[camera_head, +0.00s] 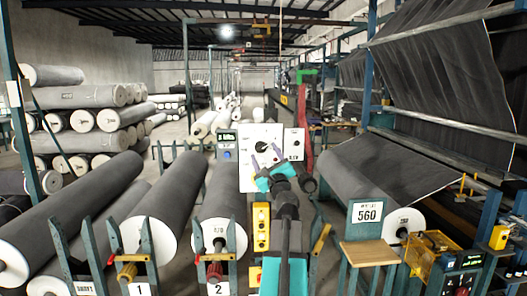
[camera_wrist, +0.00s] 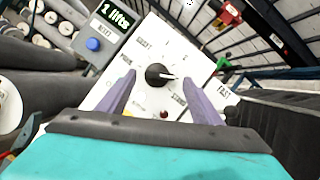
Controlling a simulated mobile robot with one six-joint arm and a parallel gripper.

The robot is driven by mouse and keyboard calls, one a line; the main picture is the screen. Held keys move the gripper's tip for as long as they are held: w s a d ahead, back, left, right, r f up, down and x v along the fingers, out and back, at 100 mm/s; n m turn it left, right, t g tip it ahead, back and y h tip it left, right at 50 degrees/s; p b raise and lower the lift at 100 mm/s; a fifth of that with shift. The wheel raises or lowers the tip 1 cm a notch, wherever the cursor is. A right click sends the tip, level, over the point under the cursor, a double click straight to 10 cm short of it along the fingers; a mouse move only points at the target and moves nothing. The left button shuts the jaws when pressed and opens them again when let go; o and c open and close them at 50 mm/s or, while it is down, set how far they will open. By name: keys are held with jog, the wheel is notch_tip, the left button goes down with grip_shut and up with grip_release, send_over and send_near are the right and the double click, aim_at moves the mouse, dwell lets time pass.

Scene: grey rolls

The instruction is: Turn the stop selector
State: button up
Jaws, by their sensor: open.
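The stop selector (camera_wrist: 158,75) is a round black knob with a white pointer mark on a white panel (camera_wrist: 193,62). Its pointer lies toward the right in the wrist view. The panel (camera_head: 247,177) and the dark knob (camera_head: 261,147) also show in the head view. My gripper (camera_wrist: 159,82) is open. Its two purple fingers reach toward the panel, one at the lower left of the knob and one at its lower right. They look apart from the knob; I cannot tell the depth left between them. Small labels ring the knob, mostly too blurred to read.
A small red lamp (camera_wrist: 164,114) sits below the knob. A grey box with a lit display and blue button (camera_wrist: 93,44) adjoins the panel's left side. A yellow button box (camera_head: 261,226) hangs below the panel. Large grey rolls (camera_head: 222,195) lie at left; another (camera_head: 370,185) lies at right.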

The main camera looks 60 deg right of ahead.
jog(key=shift+x, duration=1)
jog(key=shift+c, duration=0.2)
jog(key=c, duration=1)
